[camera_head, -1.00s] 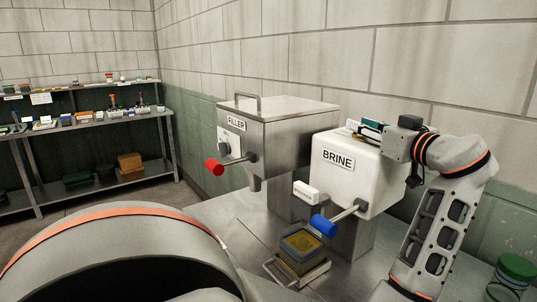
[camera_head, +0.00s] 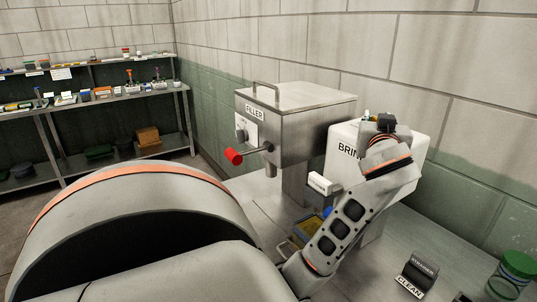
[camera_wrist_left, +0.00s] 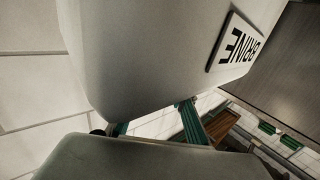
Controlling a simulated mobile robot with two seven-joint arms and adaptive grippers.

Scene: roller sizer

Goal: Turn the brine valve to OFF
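The white brine box (camera_head: 345,135) stands on the counter, its label partly covered by my left arm. Only a bit of the blue valve handle (camera_head: 327,212) shows beside my forearm; its lever rod is hidden, so I cannot read its setting. My left gripper (camera_head: 369,117) is at the top of the brine box, mostly hidden by its own wrist, so its fingers cannot be judged. In the left wrist view the brine box (camera_wrist_left: 150,60) is very close, with its label (camera_wrist_left: 238,42) upside down. My right gripper is not in view.
The steel filler box (camera_head: 285,130) with a red handle (camera_head: 233,157) stands to the left. A white tag block (camera_head: 319,184) and a yellowish container (camera_head: 307,227) are near the brine box. A dark block labelled CLEAN (camera_head: 418,272) and a green-lidded jar (camera_head: 517,267) stand right.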

